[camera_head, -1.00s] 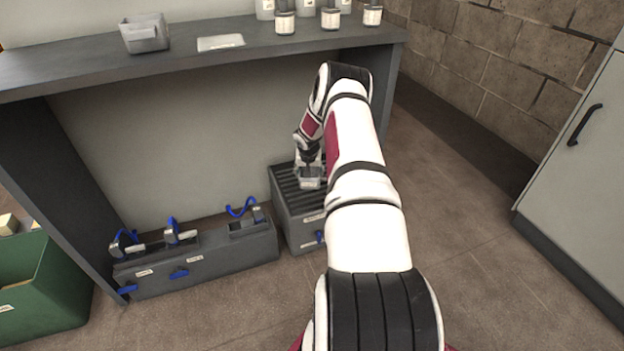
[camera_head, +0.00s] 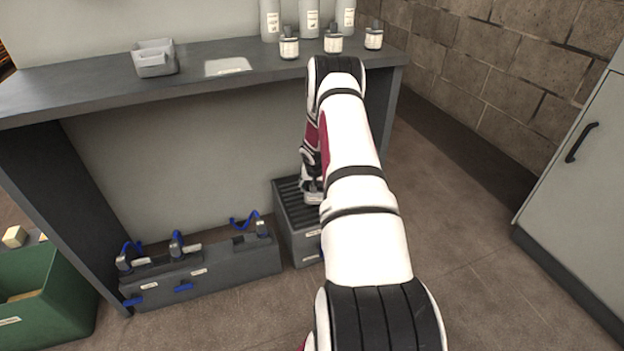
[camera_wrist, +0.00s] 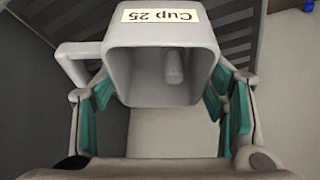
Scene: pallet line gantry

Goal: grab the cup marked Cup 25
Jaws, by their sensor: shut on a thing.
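The cup marked Cup 25 (camera_wrist: 123,75) fills the upper middle of the wrist view. It is light grey and squarish, with a handle at its left; its white label reads upside down in the picture. My gripper (camera_wrist: 161,95) has its teal-padded fingers on both sides of the cup and is shut on it. In the head view, my gripper (camera_head: 313,190) is low over the slatted top of a grey box, partly hidden by my arm. The cup (camera_head: 314,199) shows there only as a small pale patch. I cannot tell whether it touches the slats.
The grey slatted box (camera_head: 304,246) stands on the floor under the dark bench (camera_head: 100,88). Left of it is a long grey fixture (camera_head: 215,272) with blue-handled clamps. A green bin (camera_head: 70,305) is at far left. Bottles, jars and a grey tray (camera_head: 155,62) stand on the bench.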

